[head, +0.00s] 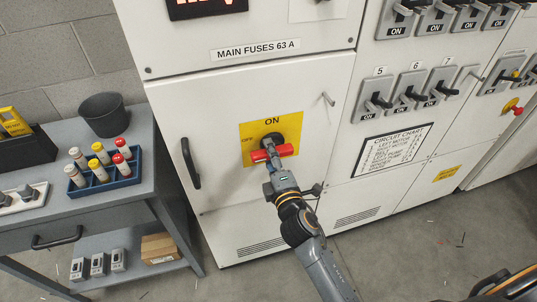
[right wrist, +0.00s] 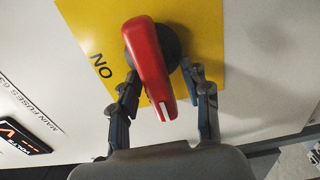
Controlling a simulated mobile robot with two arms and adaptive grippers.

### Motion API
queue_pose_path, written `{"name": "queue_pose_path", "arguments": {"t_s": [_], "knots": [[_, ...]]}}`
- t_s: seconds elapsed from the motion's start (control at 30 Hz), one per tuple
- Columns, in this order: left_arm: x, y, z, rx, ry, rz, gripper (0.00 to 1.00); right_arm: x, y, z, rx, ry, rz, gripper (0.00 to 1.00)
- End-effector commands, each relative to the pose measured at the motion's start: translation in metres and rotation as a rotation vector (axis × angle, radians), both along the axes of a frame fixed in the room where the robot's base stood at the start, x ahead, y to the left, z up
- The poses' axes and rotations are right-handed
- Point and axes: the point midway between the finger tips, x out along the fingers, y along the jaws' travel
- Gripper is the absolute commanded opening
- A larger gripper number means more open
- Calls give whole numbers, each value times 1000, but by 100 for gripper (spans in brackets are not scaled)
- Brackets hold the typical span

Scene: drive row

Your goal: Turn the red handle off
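The red handle (head: 286,150) sits on a black round base on a yellow plate (head: 250,129) of the white cabinet. It lies about level in the head view, crosswise to the "ON" mark above it; an "OFF" mark is at the plate's left. The right wrist view shows the handle (right wrist: 150,70) with its white-marked end between the fingers and the "ON" mark off to its side. My right gripper (head: 272,165) is at the handle; its fingers (right wrist: 162,88) stand either side of it, with gaps visible. My left gripper is not in view.
The cabinet has a black door handle (head: 190,163) to the left and rows of grey switches (head: 411,85) to the right. Floor at the lower right looks mostly clear.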

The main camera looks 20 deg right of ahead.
Motion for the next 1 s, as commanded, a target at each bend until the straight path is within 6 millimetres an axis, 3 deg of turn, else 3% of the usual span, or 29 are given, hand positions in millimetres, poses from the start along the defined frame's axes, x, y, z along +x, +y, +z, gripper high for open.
{"name": "queue_pose_path", "arguments": {"t_s": [0.33, 0.73, 1.0], "knots": [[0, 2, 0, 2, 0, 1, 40, -10, 2, 0, 6, -2, 4, 47], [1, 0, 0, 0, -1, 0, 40, -88, -3, 0, 6, 2, 0, 47], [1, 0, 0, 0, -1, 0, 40, -117, -4, 0, 4, 0, 0, 47]]}}
